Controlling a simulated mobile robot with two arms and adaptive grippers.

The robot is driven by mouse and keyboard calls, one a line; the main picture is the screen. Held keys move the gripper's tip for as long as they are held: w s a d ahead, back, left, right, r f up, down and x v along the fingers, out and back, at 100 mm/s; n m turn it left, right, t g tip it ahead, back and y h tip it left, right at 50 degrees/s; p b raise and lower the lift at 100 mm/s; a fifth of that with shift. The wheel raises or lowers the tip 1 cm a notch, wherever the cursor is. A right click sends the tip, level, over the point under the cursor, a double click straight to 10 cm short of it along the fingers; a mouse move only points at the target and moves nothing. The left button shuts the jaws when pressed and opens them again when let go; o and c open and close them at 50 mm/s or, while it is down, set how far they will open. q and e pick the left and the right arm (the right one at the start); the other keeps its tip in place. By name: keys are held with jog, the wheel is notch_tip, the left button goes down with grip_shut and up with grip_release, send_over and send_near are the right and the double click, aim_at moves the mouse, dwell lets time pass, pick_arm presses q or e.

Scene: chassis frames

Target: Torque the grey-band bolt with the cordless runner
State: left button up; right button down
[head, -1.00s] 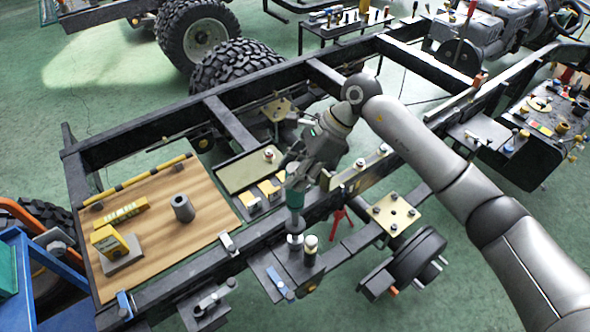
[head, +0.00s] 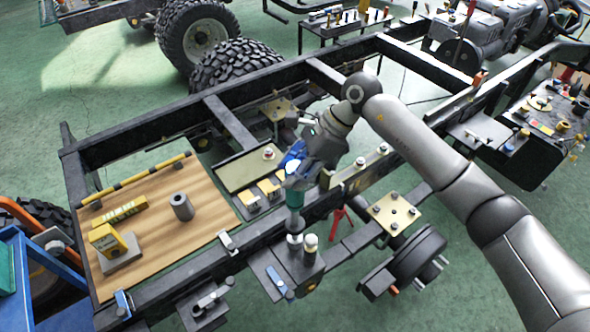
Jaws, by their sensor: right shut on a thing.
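My right gripper (head: 312,158) is shut on the cordless runner (head: 295,198), a tool with a green lower body, held upright over the near chassis rail. The runner's lower end points down at a pale, silvery bolt or socket (head: 294,241) on a dark bracket outside the rail. I cannot tell whether they touch, or whether this bolt has a grey band. A second upright bolt (head: 310,243) with a light top stands just to its right. My left gripper is not in view.
A wooden board (head: 165,245) on the frame's left carries a grey cylinder (head: 181,207) and a yellow block (head: 106,239). A pale tray (head: 248,171) and yellow blocks lie behind the runner. A square plate with several bolts (head: 394,213) is at right.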

jog(key=shift+s+f+b, duration=0.15)
jog(key=shift+f+b, duration=0.1)
jog(key=shift+b, duration=0.15)
dwell(0.8)
jog(key=shift+b, duration=0.35)
jog(key=shift+r, duration=0.15)
dwell(0.7)
jog(key=shift+w+r, duration=0.2)
jog(key=shift+r, duration=0.3)
jog(key=shift+a+r, duration=0.1)
jog(key=shift+r, duration=1.05)
jog(key=shift+r+p, duration=1.1)
jog(key=shift+r, duration=1.45)
